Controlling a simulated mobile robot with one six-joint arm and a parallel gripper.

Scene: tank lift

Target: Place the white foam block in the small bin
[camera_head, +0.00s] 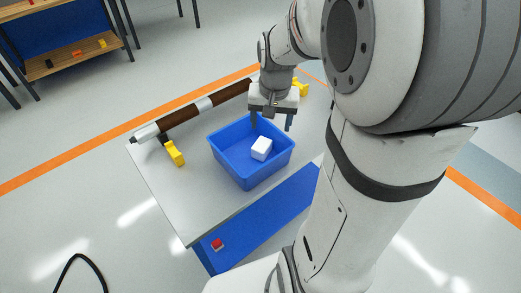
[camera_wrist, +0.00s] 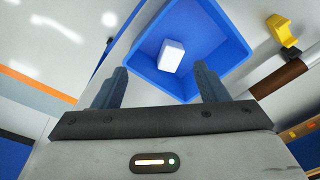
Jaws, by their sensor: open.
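The white foam block (camera_head: 261,148) lies inside the small blue bin (camera_head: 225,162), on its floor. In the wrist view the block (camera_wrist: 171,56) sits near the middle of the bin (camera_wrist: 232,72), apart from my fingers. My gripper (camera_head: 271,125) is above the far right side of the bin. Its two fingers are spread wide with nothing between them, and they also show in the wrist view (camera_wrist: 158,86). I cannot tell the exact height of the fingertips over the bin.
The bin stands on a grey-topped table (camera_head: 160,185) with a red button (camera_head: 217,244) on its blue side. Behind it lies a brown and silver tube (camera_head: 185,113) by yellow supports (camera_head: 175,153). A wooden shelf (camera_head: 70,58) stands far left. Floor at left is mostly clear.

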